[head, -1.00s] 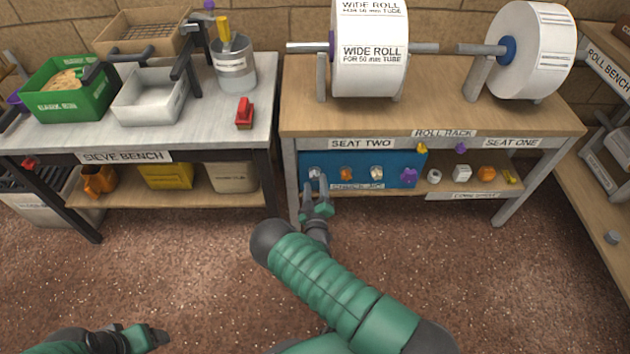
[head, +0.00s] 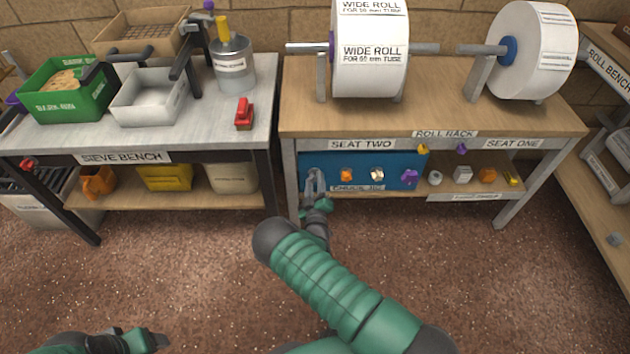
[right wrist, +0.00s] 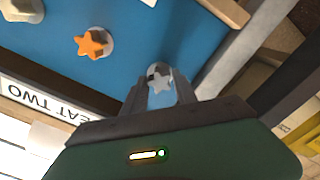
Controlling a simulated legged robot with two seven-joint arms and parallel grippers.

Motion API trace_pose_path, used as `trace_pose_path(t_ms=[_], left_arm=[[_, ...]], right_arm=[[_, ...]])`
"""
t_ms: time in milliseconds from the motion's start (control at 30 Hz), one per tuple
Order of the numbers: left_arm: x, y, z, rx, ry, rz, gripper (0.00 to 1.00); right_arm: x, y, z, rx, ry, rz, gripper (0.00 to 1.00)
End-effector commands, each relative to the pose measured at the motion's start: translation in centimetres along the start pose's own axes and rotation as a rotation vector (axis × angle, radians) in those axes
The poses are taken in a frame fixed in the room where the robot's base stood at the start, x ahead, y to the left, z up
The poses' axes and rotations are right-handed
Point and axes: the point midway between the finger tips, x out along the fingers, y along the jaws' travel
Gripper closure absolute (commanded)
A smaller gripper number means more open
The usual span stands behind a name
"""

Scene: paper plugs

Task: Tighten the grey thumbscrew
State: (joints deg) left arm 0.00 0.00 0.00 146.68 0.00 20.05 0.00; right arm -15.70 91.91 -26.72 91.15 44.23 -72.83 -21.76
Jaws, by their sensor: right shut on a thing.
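The grey thumbscrew (right wrist: 160,82), star-shaped, sits on the blue panel (head: 400,160) under the roll rack. In the right wrist view it is between the fingertips of my right gripper (right wrist: 159,92), which is shut on it. In the head view my right gripper (head: 314,178) reaches the left end of the panel, and its fingers mostly hide the grey thumbscrew. My left gripper (head: 155,341) is at the bottom left, away from the benches; its fingers are too unclear to judge.
An orange knob (head: 346,175), a pale knob (head: 377,174) and a purple knob (head: 409,177) are along the same panel. The bench leg (head: 293,190) stands close to the left of my right gripper. Several small parts lie on the shelf to the right. The floor in front is clear.

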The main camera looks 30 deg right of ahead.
Motion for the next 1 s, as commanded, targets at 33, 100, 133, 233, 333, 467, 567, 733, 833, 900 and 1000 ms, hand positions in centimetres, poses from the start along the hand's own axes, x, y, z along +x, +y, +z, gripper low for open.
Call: trace_pose_path(t_ms=[33,100,133,233,333,467,567,733,833,900,1000], left_arm=[[0.0,0.0,0.0,0.0,0.0,0.0,0.27],[0.0,0.0,0.0,0.0,0.0,0.0,0.27],[0.0,0.0,0.0,0.0,0.0,0.0,0.27],[0.0,0.0,0.0,0.0,0.0,0.0,0.27],[-0.4,0.0,-0.1,0.0,0.0,0.0,0.27],[-1.3,0.0,-0.3,0.0,0.0,0.0,0.27],[-1.9,0.0,-0.5,0.0,0.0,0.0,0.27],[-2.8,0.0,-0.7,0.0,0.0,0.0,0.27],[-3.1,0.0,-0.7,0.0,0.0,0.0,0.27],[-3.3,0.0,-0.8,0.0,0.0,0.0,0.27],[-3.2,0.0,-0.8,0.0,0.0,0.0,0.27]], right_arm=[[0.0,-0.1,0.0,0.0,0.0,-0.001,1.0],[0.0,-0.1,0.0,0.0,0.0,-0.001,1.0],[0.0,-0.1,0.0,0.0,0.0,-0.001,1.0],[0.0,-0.1,0.0,0.001,0.0,-0.001,1.0],[0.0,0.1,-0.1,0.086,-0.002,-0.001,1.0],[0.0,0.3,-0.1,0.405,-0.004,0.003,1.0],[0.1,0.3,-0.1,0.683,-0.003,0.004,1.0],[0.0,0.3,-0.1,1.185,-0.001,0.006,1.0],[0.0,0.3,0.0,1.483,0.0,0.007,1.0],[0.0,0.3,0.0,1.694,0.0,0.007,1.0],[0.0,-0.1,0.0,1.785,0.0,-0.001,1.0]])
